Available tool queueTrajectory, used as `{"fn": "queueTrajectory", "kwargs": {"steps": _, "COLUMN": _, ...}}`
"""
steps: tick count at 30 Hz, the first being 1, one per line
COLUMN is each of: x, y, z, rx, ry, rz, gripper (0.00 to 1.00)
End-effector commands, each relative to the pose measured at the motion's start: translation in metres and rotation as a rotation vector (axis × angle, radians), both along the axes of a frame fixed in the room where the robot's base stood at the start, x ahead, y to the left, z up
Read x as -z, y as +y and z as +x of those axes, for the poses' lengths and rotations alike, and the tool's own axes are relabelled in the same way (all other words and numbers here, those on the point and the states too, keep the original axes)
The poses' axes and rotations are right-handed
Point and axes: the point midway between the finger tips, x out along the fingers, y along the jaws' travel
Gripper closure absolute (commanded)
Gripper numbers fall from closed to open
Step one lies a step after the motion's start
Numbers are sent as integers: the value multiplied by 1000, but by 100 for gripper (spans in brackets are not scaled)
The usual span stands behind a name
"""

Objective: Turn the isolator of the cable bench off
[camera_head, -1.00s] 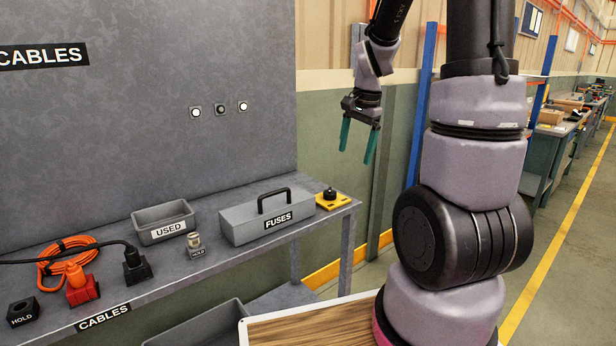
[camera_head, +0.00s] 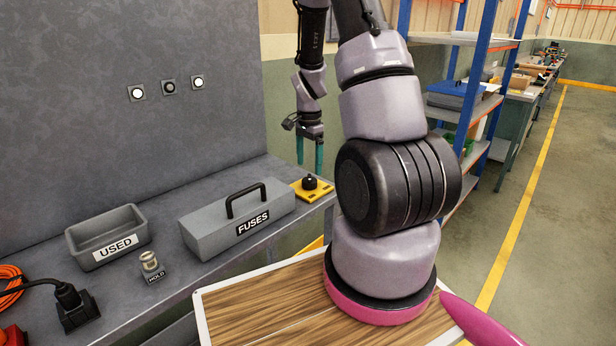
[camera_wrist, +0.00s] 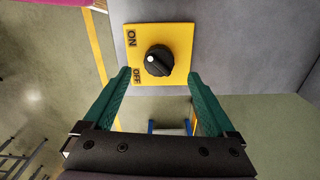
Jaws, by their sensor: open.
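The isolator is a black rotary knob (camera_head: 310,182) on a yellow plate (camera_head: 318,191) at the right end of the cable bench. In the wrist view the knob (camera_wrist: 159,61) has a white mark on its left side, between the printed ON and OFF; I cannot tell exactly which it points to. The yellow plate (camera_wrist: 177,40) lies flat on the grey bench top. My gripper (camera_head: 310,168) is open with green fingers pointing down above the isolator. In the wrist view my gripper (camera_wrist: 160,73) has its fingertips on either side of the knob, apart from it.
A grey FUSES box (camera_head: 236,218) with a black handle stands left of the isolator. A USED bin (camera_head: 106,238) and a HOLD fitting (camera_head: 151,266) are further left. Three round buttons (camera_head: 169,88) are on the wall panel. Blue-framed shelving (camera_head: 480,110) stands at the right.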

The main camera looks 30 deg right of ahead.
Motion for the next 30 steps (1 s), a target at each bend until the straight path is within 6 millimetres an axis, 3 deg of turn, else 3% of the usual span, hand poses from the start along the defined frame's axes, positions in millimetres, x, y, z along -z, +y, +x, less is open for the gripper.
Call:
{"fn": "queueTrajectory", "kwargs": {"steps": 3, "x": 24, "y": 0, "z": -1, "rx": 1, "ry": 4, "rz": 1, "gripper": 9}}
{"fn": "queueTrajectory", "kwargs": {"steps": 9, "x": 47, "y": 0, "z": 0, "rx": 0, "ry": 1, "rz": 1, "gripper": 9}}
{"fn": "queueTrajectory", "kwargs": {"steps": 20, "x": 54, "y": 0, "z": 0, "rx": 0, "ry": -1, "rz": 0, "gripper": 9}}
{"fn": "queueTrajectory", "kwargs": {"steps": 21, "x": 54, "y": 0, "z": 0, "rx": 0, "ry": -1, "rz": 0, "gripper": 13}}
{"fn": "queueTrajectory", "kwargs": {"steps": 22, "x": 54, "y": 0, "z": 0, "rx": 0, "ry": -1, "rz": 0, "gripper": 25}}
{"fn": "queueTrajectory", "kwargs": {"steps": 27, "x": 54, "y": 0, "z": 0, "rx": 0, "ry": -1, "rz": 0, "gripper": 90}}
{"fn": "queueTrajectory", "kwargs": {"steps": 28, "x": 54, "y": 0, "z": 0, "rx": 0, "ry": -1, "rz": 0, "gripper": 95}}
{"fn": "queueTrajectory", "kwargs": {"steps": 30, "x": 54, "y": 0, "z": 0, "rx": -1, "ry": -1, "rz": 0, "gripper": 95}}
